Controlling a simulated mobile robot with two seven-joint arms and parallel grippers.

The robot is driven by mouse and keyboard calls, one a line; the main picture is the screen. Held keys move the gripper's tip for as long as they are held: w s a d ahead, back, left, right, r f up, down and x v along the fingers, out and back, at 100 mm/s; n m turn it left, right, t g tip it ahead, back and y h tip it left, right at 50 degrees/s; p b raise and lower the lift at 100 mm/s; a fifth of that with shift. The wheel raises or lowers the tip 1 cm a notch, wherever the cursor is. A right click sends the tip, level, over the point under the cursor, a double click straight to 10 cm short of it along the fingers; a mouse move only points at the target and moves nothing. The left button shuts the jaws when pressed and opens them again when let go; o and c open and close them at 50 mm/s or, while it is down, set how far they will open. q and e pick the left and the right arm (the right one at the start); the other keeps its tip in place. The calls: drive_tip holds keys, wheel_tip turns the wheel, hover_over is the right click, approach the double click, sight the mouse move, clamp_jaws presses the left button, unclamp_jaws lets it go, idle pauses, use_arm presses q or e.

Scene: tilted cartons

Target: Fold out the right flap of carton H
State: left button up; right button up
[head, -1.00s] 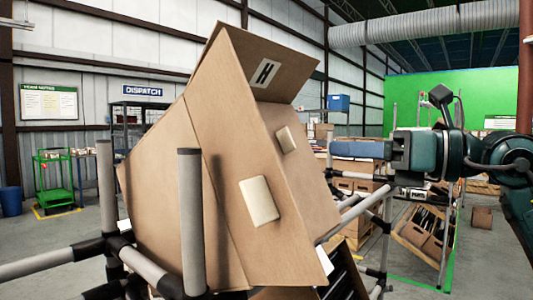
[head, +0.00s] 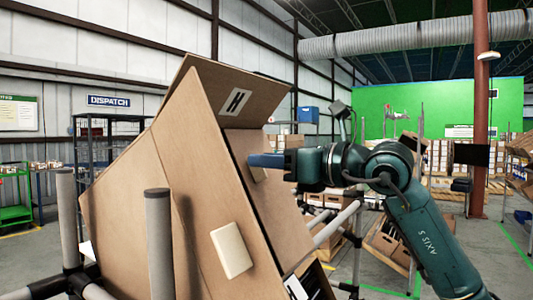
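Carton H (head: 140,200) is a brown cardboard box tilted on a pipe rack. Its upper flap with the H label (head: 235,101) stands out at the top. A large near flap (head: 205,190) with a pale pad (head: 231,250) faces me. Behind it, a panel (head: 270,215) on the right side lies across the opening and looks like the right flap. A second pad (head: 258,174) on this panel is partly covered by my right gripper (head: 252,160). The blue fingertips are at the panel's upper part; contact is unclear. The fingers overlap, so their opening cannot be told. My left gripper is out of view.
Grey pipe posts (head: 158,240) of the rack stand in front of the carton at the left. Another grey rail (head: 335,224) runs to the right of it. Shelving with cartons (head: 385,240) stands further back. Open floor lies at the far right.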

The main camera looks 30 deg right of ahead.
drive_tip(key=shift+w+a, duration=0.2)
drive_tip(key=shift+w, duration=0.1)
drive_tip(key=shift+c, duration=0.2)
clamp_jaws()
idle(0.3)
